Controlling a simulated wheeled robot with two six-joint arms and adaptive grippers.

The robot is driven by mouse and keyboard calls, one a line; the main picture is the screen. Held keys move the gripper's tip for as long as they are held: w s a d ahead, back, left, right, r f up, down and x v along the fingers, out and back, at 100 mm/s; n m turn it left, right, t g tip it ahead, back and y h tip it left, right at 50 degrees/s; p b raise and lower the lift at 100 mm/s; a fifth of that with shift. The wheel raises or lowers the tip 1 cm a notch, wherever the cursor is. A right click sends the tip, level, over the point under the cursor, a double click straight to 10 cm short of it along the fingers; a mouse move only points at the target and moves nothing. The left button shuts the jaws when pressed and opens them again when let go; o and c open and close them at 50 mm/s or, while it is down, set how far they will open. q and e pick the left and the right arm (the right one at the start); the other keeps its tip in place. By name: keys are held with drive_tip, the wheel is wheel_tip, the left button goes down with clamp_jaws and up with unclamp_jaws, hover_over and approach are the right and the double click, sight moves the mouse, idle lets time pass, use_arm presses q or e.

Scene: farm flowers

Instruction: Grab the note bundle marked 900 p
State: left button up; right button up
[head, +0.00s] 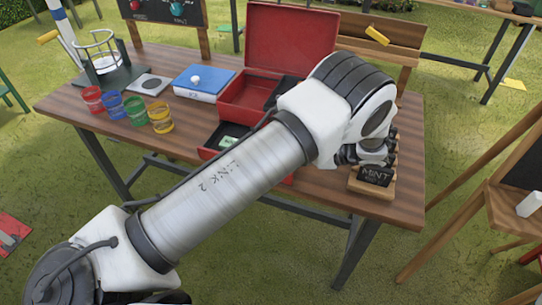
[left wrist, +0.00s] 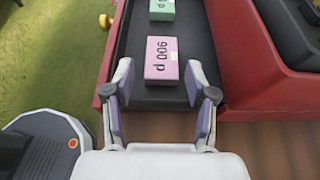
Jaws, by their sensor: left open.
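The pink note bundle marked 900 p (left wrist: 161,58) lies in the black tray of the red box in the left wrist view. My left gripper (left wrist: 160,105) is open, with one finger on each side just short of the bundle's near end. A green bundle (left wrist: 162,9) lies farther along the same tray. In the head view a green bundle (head: 228,142) shows in the tray, and my left arm hides the pink one. My right gripper is not in view.
The red box (head: 290,38) stands open on the wooden table (head: 160,135). A blue box (head: 203,82) and several coloured cups (head: 135,108) stand to its left.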

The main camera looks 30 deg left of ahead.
use_arm(q)
drive_tip(key=p+x, duration=0.1)
drive_tip(key=x, duration=0.4)
drive_tip(key=shift+a, duration=0.3)
drive_tip(key=shift+a+f, duration=0.25)
drive_tip(key=c, duration=0.8)
drive_tip(key=shift+r, duration=0.1)
drive_tip(key=shift+c, duration=0.2)
